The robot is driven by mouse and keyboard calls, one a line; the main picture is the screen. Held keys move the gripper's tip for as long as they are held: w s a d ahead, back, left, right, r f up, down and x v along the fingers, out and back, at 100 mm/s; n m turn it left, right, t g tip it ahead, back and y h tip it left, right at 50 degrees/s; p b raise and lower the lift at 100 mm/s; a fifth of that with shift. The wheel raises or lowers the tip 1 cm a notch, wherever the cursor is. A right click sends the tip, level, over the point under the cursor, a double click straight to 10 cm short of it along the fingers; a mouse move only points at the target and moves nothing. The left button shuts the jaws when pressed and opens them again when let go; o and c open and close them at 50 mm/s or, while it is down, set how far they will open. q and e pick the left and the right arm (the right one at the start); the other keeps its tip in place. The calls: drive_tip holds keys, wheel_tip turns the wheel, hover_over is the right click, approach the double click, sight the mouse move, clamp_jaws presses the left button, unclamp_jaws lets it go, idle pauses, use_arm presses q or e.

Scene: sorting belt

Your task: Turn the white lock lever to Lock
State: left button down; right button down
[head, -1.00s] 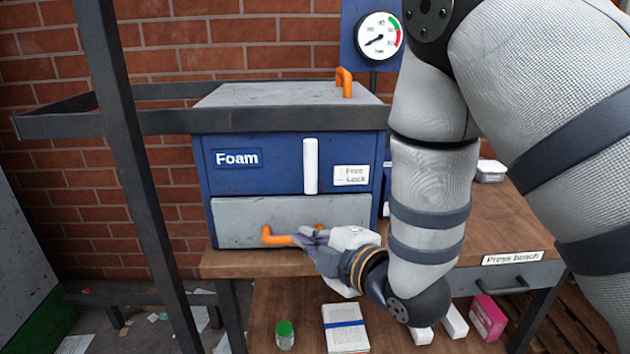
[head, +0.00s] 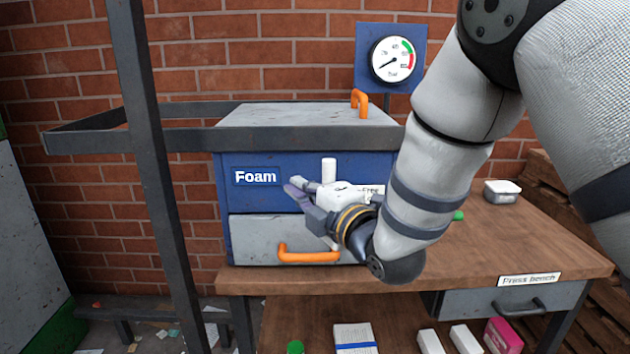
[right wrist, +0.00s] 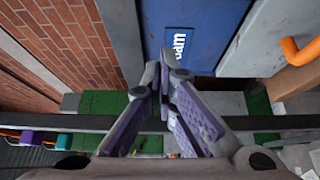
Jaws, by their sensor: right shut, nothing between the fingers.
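The white lock lever (head: 329,168) stands upright on the blue front of the Foam press box (head: 232,199). Its lower part is hidden behind my right gripper. The Free/Lock label (head: 371,190) to its right is partly covered, and only "Free" reads. My right gripper (head: 297,190) is shut and empty, its purple-padded fingers pointing left in front of the blue panel, just left of the lever. I cannot tell whether the gripper body touches the lever. In the right wrist view the finger tips (right wrist: 168,75) are together, with the lever out of sight. My left gripper is not in view.
An orange handle (head: 310,256) sits on the grey lower front, below my gripper. A grey rail (head: 95,142) and a dark post (head: 150,170) stand at the left. The press bench (head: 470,262) has a small container (head: 501,191) at right. A pressure gauge (head: 392,60) hangs behind.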

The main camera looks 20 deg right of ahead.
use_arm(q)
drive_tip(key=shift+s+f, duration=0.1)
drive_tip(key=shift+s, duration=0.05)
use_arm(e)
drive_tip(key=w+d, duration=0.2)
drive_tip(key=d, duration=0.1)
drive_tip(key=shift+w+d, duration=0.1)
drive_tip(key=shift+w, duration=0.2)
drive_tip(key=shift+f, duration=0.1)
